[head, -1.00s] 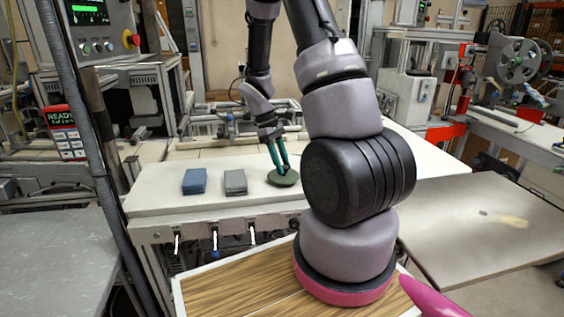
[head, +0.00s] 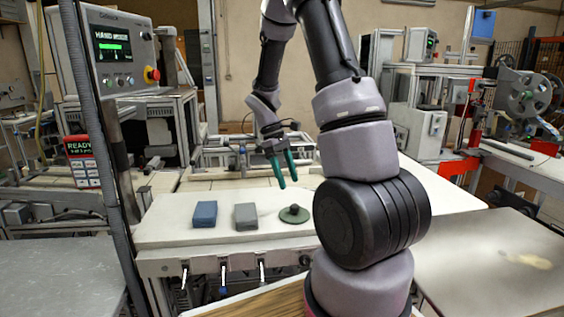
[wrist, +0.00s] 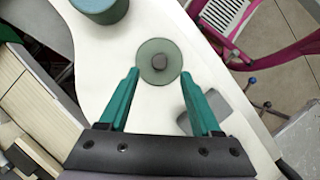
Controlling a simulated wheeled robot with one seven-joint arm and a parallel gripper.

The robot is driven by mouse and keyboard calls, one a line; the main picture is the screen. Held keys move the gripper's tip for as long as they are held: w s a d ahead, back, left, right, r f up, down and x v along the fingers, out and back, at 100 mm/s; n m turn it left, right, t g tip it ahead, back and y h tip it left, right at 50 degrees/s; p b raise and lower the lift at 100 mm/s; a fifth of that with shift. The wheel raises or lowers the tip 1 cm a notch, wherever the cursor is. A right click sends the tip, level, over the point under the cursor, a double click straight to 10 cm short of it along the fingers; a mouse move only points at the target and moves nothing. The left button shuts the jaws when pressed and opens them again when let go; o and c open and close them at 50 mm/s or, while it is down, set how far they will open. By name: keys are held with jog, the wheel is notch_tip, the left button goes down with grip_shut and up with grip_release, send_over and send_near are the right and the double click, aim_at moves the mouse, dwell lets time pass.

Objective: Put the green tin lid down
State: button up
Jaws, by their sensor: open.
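The green tin lid (head: 294,214) is a flat round disc with a dark knob in its middle. It lies flat on the white table (head: 160,232), to the right of a grey block. In the wrist view the lid (wrist: 159,62) shows whole, just beyond and between the fingertips. My gripper (head: 289,182) has teal fingers and is above the lid, apart from it. In the wrist view my gripper (wrist: 159,74) is open, with nothing between its fingers.
A grey block (head: 246,216) and a blue block (head: 204,214) lie left of the lid. A blue-green round object (wrist: 100,8) stands near the lid in the wrist view. White table space is clear around the lid.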

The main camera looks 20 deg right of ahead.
jog(key=s+a+r+m+t+y, duration=0.1)
jog(key=s+a+r+m+t, duration=0.2)
jog(key=r, duration=0.6)
jog(key=s+a+r+m+t+y, duration=0.2)
jog(key=s+a+r+t, duration=0.1)
jog(key=r, duration=0.7)
jog(key=s+a+r+m+t+y, duration=0.1)
jog(key=s+a+r+m+t, duration=0.2)
jog(key=s+r+m+t, duration=0.2)
jog(key=shift+s+a+r, duration=0.4)
jog(key=shift+s+r, duration=0.1)
jog(key=shift+s, duration=1.4)
